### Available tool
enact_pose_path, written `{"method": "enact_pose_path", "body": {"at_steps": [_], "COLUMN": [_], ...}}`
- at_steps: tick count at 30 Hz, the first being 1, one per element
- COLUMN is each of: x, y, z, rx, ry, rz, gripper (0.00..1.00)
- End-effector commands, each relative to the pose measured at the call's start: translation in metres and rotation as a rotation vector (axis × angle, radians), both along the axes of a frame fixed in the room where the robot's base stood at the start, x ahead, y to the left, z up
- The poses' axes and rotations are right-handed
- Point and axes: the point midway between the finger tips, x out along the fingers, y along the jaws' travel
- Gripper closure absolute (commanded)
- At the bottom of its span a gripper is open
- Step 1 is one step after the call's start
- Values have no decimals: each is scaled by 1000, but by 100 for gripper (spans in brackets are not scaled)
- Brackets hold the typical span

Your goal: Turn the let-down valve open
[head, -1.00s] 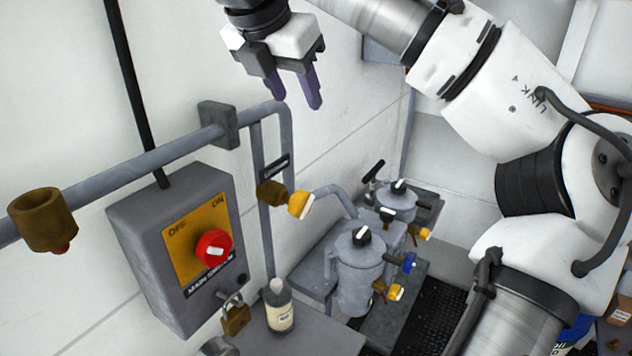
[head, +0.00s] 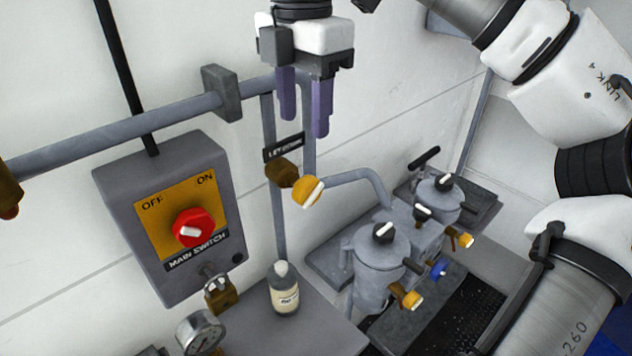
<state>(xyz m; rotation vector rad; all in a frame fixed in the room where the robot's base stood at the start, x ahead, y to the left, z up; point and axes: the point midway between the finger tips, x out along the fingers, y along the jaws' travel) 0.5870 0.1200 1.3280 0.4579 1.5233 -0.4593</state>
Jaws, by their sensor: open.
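The let-down valve has a brass body (head: 282,172) and a round yellow knob (head: 308,191) with a white bar across its face. It sits on a grey vertical pipe by the wall. A dark label plate (head: 283,148), partly readable as starting with "LET", is just above it. My gripper (head: 304,125) hangs fingers down above the valve in the picture, its two purple fingers apart with nothing between them. The fingers overlap the pipe in view and appear clear of the knob; the exact depth gap is hard to tell.
A grey main switch box (head: 160,215) with a red knob (head: 193,229) and a padlock (head: 220,293) is at left. A bottle (head: 284,290) and a gauge (head: 199,334) stand below. Filter pots (head: 379,265) with yellow and blue knobs are at right. A horizontal pipe (head: 120,135) runs along the wall.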

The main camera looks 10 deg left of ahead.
Motion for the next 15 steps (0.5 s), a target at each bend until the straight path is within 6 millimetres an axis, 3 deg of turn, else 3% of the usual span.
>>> {"method": "enact_pose_path", "body": {"at_steps": [15], "x": [0], "y": [0], "z": [-91], "rx": [2], "ry": [2], "rz": [3], "gripper": [55]}}
